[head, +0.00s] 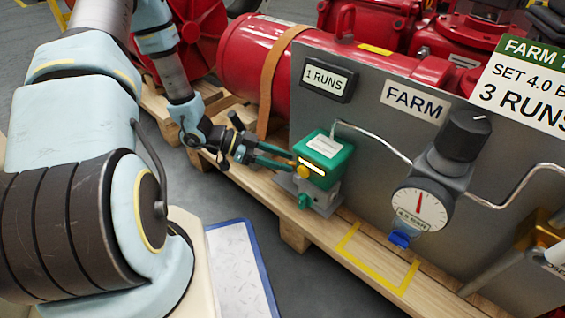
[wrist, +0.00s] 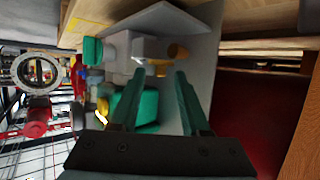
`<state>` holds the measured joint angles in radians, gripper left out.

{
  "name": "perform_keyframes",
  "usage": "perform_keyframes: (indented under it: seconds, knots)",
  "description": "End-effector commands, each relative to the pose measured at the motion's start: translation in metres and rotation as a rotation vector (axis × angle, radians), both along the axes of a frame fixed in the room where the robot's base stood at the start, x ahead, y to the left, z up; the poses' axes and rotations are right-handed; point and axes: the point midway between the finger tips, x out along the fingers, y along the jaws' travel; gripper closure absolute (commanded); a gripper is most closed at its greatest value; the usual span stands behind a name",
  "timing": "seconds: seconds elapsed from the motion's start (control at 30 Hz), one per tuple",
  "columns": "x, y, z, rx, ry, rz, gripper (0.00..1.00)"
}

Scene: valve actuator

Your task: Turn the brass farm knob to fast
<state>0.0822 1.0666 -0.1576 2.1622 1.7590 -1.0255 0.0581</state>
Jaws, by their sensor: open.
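A green valve actuator (head: 325,160) on a grey body stands on the wooden pallet in front of a grey panel. Any fast marking is unreadable.
The grey panel (head: 375,130) carries a FARM label (head: 413,101), a "1 RUNS" display (head: 325,79), a black knob (head: 465,134) and a gauge (head: 421,208). A sign (head: 520,85) reads "3 RUNS". A red tank (head: 245,65) lies behind the panel.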

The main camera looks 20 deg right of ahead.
Motion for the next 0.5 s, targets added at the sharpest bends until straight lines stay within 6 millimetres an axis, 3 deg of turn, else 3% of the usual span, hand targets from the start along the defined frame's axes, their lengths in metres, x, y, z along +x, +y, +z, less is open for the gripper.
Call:
perform_keyframes:
  seconds: [0.23,0.5]
  knots:
    - [-0.0003,-0.0008,0.0003,0.0,0.0,0.0,0.54]
    - [-0.0004,-0.0007,0.0002,0.0,-0.001,0.0,0.83]
